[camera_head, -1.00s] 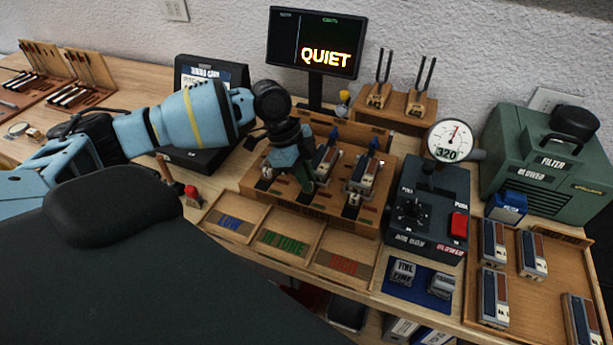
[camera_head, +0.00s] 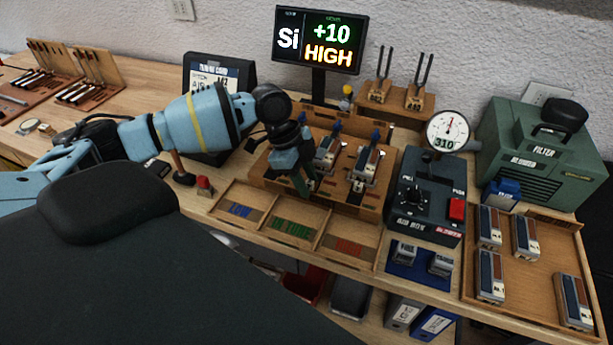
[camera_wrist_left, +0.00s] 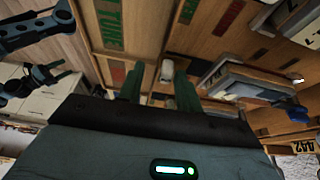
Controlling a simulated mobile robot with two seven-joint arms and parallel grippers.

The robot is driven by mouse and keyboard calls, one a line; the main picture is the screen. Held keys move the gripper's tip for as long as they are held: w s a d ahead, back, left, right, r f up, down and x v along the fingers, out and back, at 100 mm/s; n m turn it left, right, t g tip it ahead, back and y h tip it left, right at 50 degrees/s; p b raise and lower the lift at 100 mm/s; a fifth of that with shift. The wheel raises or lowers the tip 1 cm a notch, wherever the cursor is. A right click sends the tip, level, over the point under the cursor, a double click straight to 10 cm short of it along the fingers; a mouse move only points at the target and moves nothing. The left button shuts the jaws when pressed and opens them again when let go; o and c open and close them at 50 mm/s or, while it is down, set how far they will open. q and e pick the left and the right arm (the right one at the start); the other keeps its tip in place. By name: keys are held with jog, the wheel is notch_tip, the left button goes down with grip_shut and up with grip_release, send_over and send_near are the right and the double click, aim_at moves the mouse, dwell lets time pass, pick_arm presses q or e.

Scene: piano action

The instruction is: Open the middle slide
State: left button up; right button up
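The wooden slide rack (camera_head: 340,207) stands at the middle of the bench. The middle reed block (camera_head: 327,155) and right reed block (camera_head: 365,163) lie on it; my arm covers most of the left bay. My left gripper (camera_head: 302,186) is down at the front of the middle bay and hides the middle slide's front end. In the left wrist view, its green fingers (camera_wrist_left: 159,88) stand apart, with a small pale knob (camera_wrist_left: 167,70) between them, probably the middle slide's. A gap shows beside the knob; contact is unclear. My right gripper is not visible. The monitor (camera_head: 320,40) reads "Si +10 HIGH".
Trays marked low (camera_head: 240,211), in tune (camera_head: 292,230) and high (camera_head: 348,247) lie before the rack. The air box (camera_head: 424,205), its gauge at 310, stands right of it. A tray (camera_head: 530,270) of spare reed blocks is further right.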

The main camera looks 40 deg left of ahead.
pick_arm(q)
jog(key=shift+w+r, duration=0.1)
jog(key=shift+w, duration=0.05)
jog(key=shift+a+r, duration=0.2)
jog(key=shift+r, duration=0.1)
jog(key=v, duration=0.7)
jog(key=shift+f, duration=0.1)
dwell(0.3)
